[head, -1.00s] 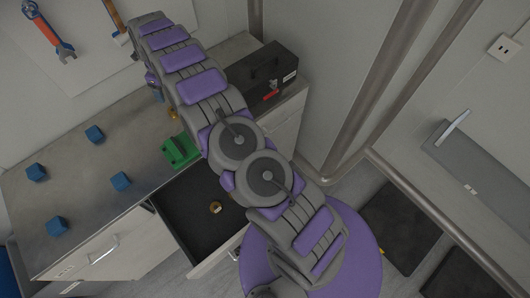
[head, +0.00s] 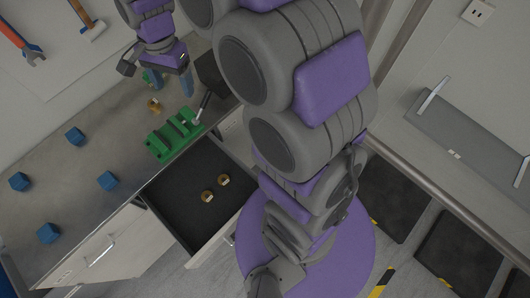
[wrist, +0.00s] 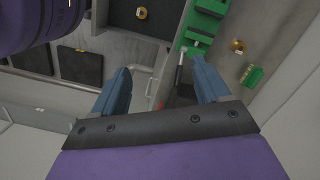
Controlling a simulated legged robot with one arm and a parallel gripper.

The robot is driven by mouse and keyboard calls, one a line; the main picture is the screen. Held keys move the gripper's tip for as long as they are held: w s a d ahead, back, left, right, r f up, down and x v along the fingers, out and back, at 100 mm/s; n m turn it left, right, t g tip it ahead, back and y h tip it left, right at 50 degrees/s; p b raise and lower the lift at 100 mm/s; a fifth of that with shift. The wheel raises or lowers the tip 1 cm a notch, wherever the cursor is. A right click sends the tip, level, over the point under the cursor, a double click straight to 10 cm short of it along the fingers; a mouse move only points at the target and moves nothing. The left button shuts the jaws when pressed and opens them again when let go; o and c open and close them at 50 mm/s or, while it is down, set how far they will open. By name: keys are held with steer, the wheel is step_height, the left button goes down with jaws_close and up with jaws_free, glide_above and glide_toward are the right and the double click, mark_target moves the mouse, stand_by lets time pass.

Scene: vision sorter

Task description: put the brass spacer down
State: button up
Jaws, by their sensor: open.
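Two brass spacers lie in the open drawer (head: 168,205), one near the middle (head: 207,196) and one beside it toward the back right (head: 223,180). A third brass piece (head: 154,105) sits on the counter near the green block. In the wrist view, one brass piece (wrist: 141,13) shows in the drawer and another (wrist: 238,46) on the counter. My gripper (head: 169,85) is above the counter's far part, behind the green block. In the wrist view its blue fingers (wrist: 162,86) are spread wide with no brass between them.
The green block (head: 172,135) stands on the counter (head: 60,150) behind the drawer. Several blue cubes, one nearest the drawer (head: 107,180), lie to the left. A black toolbox (head: 211,73) is partly hidden by my arm. A small green piece (wrist: 252,76) shows in the wrist view.

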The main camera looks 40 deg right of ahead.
steer(key=s+d+n, duration=0.2)
steer(key=s+n, duration=0.1)
steer(key=s, duration=0.6)
steer(key=s+d+n, duration=0.2)
steer(key=s+n, duration=0.2)
steer(key=s, duration=0.5)
steer(key=s+d+n+g+h, duration=0.1)
steer(key=s+d+n, duration=0.1)
steer(key=s, duration=0.8)
steer(key=shift+d+n, duration=0.4)
steer(key=shift+n, duration=0.4)
steer(key=shift+s, duration=0.15)
